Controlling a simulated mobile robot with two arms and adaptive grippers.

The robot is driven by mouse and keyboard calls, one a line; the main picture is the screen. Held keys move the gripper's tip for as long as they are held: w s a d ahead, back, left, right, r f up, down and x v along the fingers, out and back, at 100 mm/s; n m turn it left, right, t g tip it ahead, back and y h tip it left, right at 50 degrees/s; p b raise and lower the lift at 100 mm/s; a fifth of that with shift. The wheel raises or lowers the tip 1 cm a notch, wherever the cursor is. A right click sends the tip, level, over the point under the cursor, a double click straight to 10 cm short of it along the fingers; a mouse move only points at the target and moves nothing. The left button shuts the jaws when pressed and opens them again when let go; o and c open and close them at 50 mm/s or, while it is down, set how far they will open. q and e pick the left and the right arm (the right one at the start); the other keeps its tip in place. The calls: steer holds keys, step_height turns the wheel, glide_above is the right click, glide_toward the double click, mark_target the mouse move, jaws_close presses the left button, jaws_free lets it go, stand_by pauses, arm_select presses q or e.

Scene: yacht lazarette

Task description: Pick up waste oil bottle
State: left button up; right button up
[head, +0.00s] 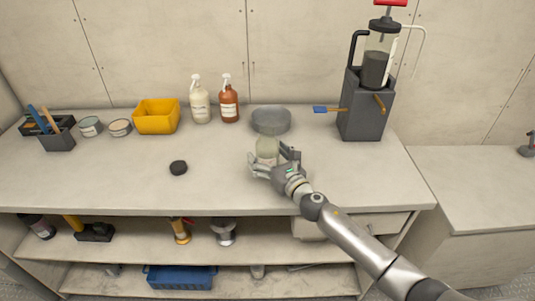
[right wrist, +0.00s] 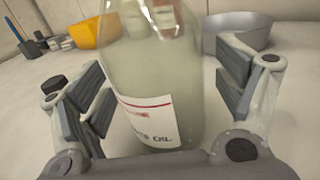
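The waste oil bottle (head: 266,149) is pale, translucent and greenish, and stands on the workbench in front of the grey basin. In the right wrist view the bottle (right wrist: 155,75) fills the middle, with a white label whose readable end says "OIL". My right gripper (head: 275,165) is at the bottle, its fingers partly hiding it in the head view. In the right wrist view my right gripper (right wrist: 168,95) has its fingers spread on either side of the bottle, with a gap showing at the right finger. My left gripper is out of view.
A grey round basin (head: 270,121) stands just behind the bottle. A grey stand (head: 365,110) with a pump jar is at the right. The front bench is mostly clear.

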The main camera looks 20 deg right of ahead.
steer(key=c, duration=1)
steer(key=shift+c, duration=0.2)
steer(key=shift+r, duration=0.1)
